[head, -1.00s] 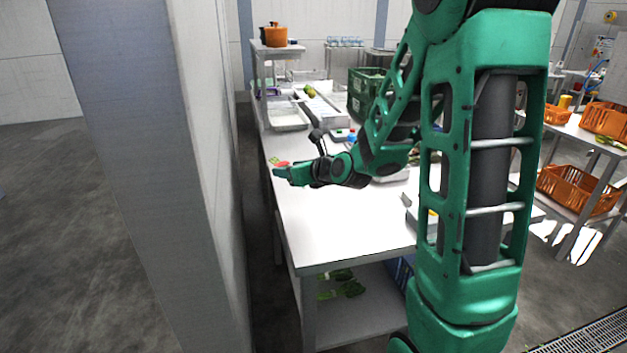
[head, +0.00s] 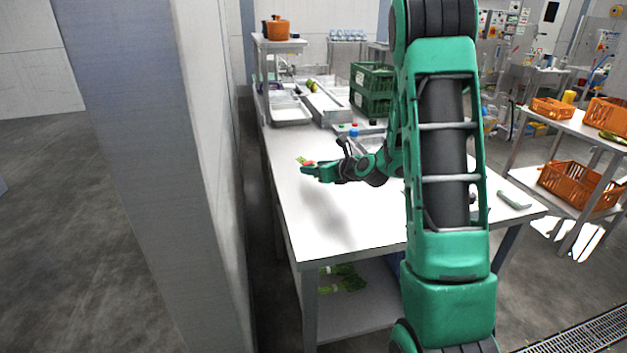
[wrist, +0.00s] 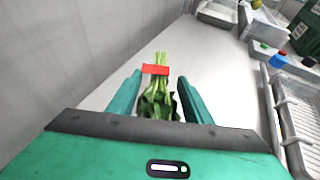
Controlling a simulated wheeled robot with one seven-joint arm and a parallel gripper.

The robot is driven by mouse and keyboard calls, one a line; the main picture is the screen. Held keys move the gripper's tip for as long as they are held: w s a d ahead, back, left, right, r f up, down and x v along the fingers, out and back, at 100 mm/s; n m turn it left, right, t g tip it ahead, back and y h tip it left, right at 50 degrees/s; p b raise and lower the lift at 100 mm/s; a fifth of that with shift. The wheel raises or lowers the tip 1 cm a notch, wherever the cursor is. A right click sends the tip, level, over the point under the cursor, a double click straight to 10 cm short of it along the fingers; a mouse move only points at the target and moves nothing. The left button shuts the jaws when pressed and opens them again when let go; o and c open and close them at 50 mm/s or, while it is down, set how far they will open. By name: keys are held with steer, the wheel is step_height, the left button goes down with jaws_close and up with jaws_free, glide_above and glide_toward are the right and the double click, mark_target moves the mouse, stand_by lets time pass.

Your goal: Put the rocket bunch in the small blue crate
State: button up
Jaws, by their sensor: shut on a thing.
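A leafy green bunch with a red band (wrist: 155,69), taken as the rocket bunch, is between the fingers of my gripper (wrist: 157,92) in the wrist view. Its pale stems point away and its dark leaves lie towards the palm. In the head view, my gripper (head: 306,170) is over the left part of the white table, with the bunch (head: 303,161) showing just behind it. My gripper is shut on the bunch. A shadow lies on the table below. I cannot make out the small blue crate clearly; my arm hides part of the table and lower shelf.
Green crates (head: 371,78) stand stacked towards the back of the table (head: 330,235). A white tray (head: 291,113) is at the back left. More greens (head: 343,284) lie on the lower shelf. A wall runs along the left. The table's front left is clear.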

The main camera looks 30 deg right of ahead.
mark_target(316, 185)
steer(key=shift+f, duration=1.9)
steer(key=o, duration=1.2)
steer(key=shift+f, duration=0.1)
steer(key=shift+c, duration=0.2)
